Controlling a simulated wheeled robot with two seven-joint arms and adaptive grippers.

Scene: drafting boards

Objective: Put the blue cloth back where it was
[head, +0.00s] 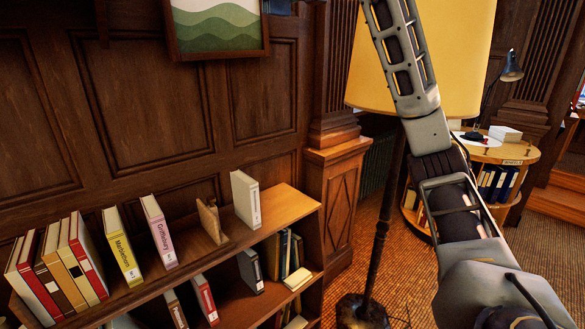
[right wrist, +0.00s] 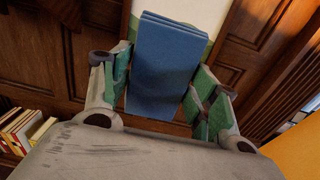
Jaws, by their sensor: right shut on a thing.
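The blue cloth (right wrist: 165,60) shows in the right wrist view as a flat, folded blue slab. It stands out between the two green-padded fingers of my right gripper (right wrist: 160,97). The gripper is shut on it, and the cloth is held up in front of the wood panelling and a framed picture. The lower end of the cloth is between the fingers. In the head view my right arm rises out of the top of the frame, so its gripper is not clearly seen there. My left gripper is in neither view.
A wooden bookshelf (head: 284,205) with books and a wooden bookend (head: 211,220) stands at lower left. Its top has bare room at the right end. A framed picture (head: 216,25) hangs above. A floor lamp (head: 385,215) and a round table (head: 505,152) stand to the right.

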